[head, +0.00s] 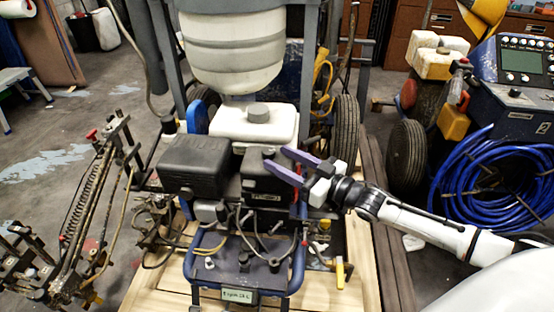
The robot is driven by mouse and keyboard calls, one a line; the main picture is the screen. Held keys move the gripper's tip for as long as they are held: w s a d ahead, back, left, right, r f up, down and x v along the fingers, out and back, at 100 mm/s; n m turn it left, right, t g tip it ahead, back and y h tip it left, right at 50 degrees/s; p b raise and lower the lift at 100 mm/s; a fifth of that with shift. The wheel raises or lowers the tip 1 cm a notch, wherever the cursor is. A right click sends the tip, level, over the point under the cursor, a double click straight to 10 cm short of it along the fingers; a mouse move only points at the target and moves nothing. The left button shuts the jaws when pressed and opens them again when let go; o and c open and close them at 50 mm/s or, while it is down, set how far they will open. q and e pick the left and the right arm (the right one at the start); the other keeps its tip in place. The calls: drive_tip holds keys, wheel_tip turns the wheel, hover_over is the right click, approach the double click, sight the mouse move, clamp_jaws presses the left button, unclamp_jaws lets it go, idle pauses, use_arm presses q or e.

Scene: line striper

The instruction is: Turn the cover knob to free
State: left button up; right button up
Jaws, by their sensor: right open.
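The line striper's engine stands in the middle of the head view. A black boxy cover (262,186) sits on the right side of the engine. A small dark knob (268,153) seems to show on top of this cover, close to the fingertips. My right gripper (275,157) reaches in from the right, its two purple fingers spread and pointing left over the cover. Nothing is between the fingers that I can make out. Whether a finger touches the knob cannot be told. My left gripper is not in view.
A white fuel tank (228,125) with a grey cap (258,112) stands behind the cover. A black muffler box (194,163) is left of it. A blue tube frame (295,262) and cables lie in front. A coiled blue hose (495,185) hangs at right.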

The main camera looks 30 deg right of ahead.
sight(268, 154)
drive_tip(key=shift+x, duration=1.1)
drive_tip(key=c, duration=1.1)
drive_tip(key=shift+a+r+m+t+h+p, duration=0.3)
drive_tip(key=shift+r+m+h+p, duration=0.1)
drive_tip(key=shift+p, duration=0.55)
drive_tip(key=shift+m+t+h+p, duration=0.3)
drive_tip(key=shift+m+h+p, duration=0.2)
drive_tip(key=shift+h+p, duration=0.5)
drive_tip(key=shift+a+h, duration=0.15)
drive_tip(key=shift+h, duration=0.15)
drive_tip(key=shift+f+m+h+p, duration=0.2)
drive_tip(key=shift+m+h+p, duration=0.4)
drive_tip(key=shift+p, duration=0.05)
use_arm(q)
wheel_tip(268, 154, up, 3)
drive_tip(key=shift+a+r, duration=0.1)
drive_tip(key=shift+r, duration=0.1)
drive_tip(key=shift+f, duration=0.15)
use_arm(e)
drive_tip(key=shift+f, duration=0.1)
